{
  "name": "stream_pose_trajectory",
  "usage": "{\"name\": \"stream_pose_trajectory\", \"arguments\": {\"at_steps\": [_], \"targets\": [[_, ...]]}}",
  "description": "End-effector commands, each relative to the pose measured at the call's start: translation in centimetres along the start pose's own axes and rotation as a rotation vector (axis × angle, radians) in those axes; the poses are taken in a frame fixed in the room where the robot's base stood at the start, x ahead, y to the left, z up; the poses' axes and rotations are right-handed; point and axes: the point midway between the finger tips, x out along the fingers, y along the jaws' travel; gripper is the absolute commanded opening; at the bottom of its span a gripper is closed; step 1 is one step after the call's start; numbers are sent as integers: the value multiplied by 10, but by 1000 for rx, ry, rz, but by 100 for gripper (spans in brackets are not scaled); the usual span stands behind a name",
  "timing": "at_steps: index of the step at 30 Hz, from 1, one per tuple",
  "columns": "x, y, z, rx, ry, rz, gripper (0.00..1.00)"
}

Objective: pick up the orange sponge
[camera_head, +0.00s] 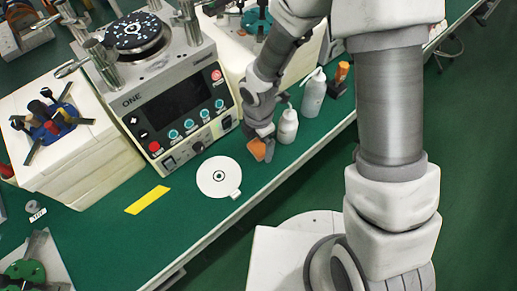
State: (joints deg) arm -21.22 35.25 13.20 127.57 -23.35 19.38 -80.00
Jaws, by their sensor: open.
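The orange sponge (256,149) is on the green bench, near its front edge, beside a white bottle. My gripper (261,139) is right at the sponge, its fingers pointing down and partly covering the sponge's upper side. The gripper is open. Whether the fingers touch the sponge or stand around it cannot be told from this view.
White bottles (288,126) and (313,92) stand close to the right of my gripper. The lapping machine (170,95) is behind to the left. A white disc (218,177) and a yellow strip (148,199) lie on the bench (105,245).

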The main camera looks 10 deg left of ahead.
Motion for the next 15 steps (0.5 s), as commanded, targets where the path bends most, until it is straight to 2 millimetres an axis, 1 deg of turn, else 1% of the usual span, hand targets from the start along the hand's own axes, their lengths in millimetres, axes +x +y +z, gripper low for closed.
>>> {"name": "stream_pose_trajectory", "arguments": {"at_steps": [2,8,9,11,15], "targets": [[5,0,0,0,0,-1,100],[4,0,0,1,0,0,100],[4,0,0,1,0,0,96],[4,0,0,1,0,0,86],[4,0,0,1,0,0,60]]}}
